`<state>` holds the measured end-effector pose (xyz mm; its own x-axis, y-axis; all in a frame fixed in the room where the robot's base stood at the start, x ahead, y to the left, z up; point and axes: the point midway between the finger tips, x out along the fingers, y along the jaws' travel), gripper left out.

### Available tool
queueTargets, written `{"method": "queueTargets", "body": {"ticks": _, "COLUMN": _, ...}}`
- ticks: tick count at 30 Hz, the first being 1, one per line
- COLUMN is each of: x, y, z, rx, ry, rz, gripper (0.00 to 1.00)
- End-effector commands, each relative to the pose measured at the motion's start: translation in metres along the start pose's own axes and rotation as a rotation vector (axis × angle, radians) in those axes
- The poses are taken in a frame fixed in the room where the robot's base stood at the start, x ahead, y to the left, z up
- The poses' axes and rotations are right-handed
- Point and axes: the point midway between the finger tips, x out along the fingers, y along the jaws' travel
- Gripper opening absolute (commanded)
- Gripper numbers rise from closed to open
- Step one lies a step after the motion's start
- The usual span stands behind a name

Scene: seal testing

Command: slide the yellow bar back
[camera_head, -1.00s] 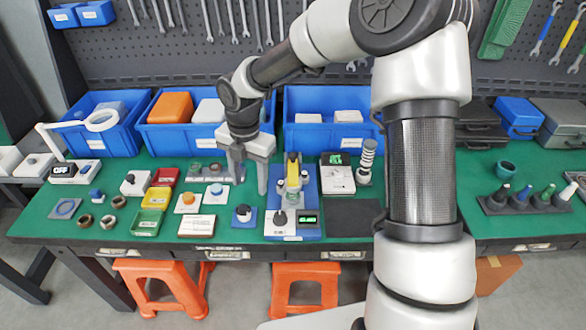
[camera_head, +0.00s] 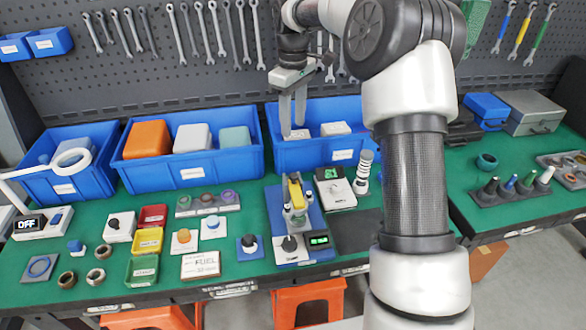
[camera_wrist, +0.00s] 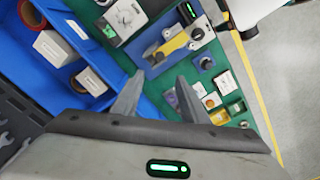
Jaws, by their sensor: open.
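The yellow bar (camera_head: 295,192) lies on a grey mount on the blue test base (camera_head: 313,221) at the middle of the table. In the wrist view the yellow bar (camera_wrist: 172,45) shows beyond my fingertips, on the blue base. My gripper (camera_head: 292,134) is open and empty, fingers pointing down. In the head view it appears above and behind the bar, in front of the right blue bin. In the wrist view my gripper (camera_wrist: 160,82) has its two fingers spread apart, with the bar beyond the gap, not between them.
A white device with a green display (camera_head: 335,188) stands just right of the base. A black knob block (camera_head: 249,246) is to its left. Blue bins (camera_head: 187,175) line the back. A dark mat (camera_head: 357,232) lies to the right.

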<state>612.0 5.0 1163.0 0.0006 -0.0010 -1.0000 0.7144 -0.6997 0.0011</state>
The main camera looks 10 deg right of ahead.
Motion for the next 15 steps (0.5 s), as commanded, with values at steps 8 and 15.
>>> {"method": "queueTargets", "body": {"ticks": 8, "x": 0.034, "y": -0.001, "z": 0.001, "rx": 0.013, "ry": -0.004, "rz": -0.006, "gripper": 0.4}}
{"method": "queueTargets", "body": {"ticks": 15, "x": 0.087, "y": -0.001, "z": 0.001, "rx": 0.012, "ry": -0.004, "rz": -0.005, "gripper": 0.4}}
